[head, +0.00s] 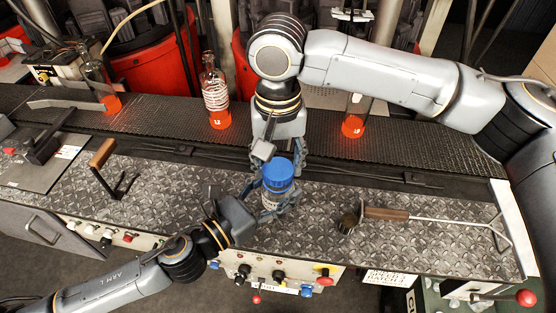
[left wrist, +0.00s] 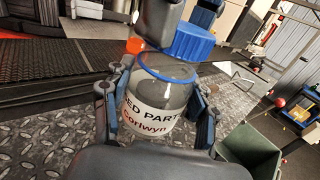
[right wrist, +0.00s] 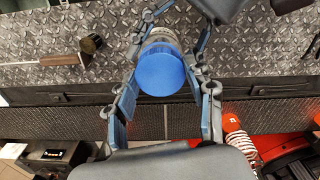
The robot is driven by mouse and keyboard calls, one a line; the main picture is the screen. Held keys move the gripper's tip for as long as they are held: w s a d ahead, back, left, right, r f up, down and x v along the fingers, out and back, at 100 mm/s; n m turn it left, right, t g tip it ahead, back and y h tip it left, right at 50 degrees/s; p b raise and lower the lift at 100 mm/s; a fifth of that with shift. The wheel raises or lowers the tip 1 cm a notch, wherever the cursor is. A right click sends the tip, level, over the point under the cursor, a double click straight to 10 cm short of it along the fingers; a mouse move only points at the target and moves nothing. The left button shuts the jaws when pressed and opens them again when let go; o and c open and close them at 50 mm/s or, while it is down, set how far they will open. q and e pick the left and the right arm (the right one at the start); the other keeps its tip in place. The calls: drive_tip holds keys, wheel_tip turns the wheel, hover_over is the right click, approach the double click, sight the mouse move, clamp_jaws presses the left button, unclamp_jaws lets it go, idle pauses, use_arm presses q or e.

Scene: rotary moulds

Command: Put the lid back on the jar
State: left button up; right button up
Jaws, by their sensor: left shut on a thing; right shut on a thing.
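The clear jar (left wrist: 160,95) has a white label and a blue ring at its neck. My left gripper (head: 268,203) is shut around the jar's sides, just above the metal plate surface. The blue ribbed lid (head: 278,172) is above the jar in the head view. My right gripper (head: 280,160) is shut on the lid, coming from the far side. In the left wrist view the lid (left wrist: 192,42) sits above and to the right of the jar's neck, apparently off it. In the right wrist view the lid (right wrist: 162,69) hides most of the jar.
A wooden-handled tool (head: 385,213) lies right of the jar on the plate. Bottles with orange contents stand on the dark conveyor behind, one (head: 215,95) left of my right arm. A wooden-handled lever (head: 103,155) is at left. Knobs (head: 278,275) line the front edge.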

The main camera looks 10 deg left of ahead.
drive_tip(key=shift+f, duration=0.55)
drive_tip(key=m, duration=0.9)
drive_tip(key=shift+a+m, duration=0.1)
drive_tip(key=shift+m, duration=0.3)
drive_tip(key=m, duration=0.9)
drive_tip(key=shift+w+m, duration=0.1)
drive_tip(key=shift+m, duration=0.2)
drive_tip(key=o, duration=0.7)
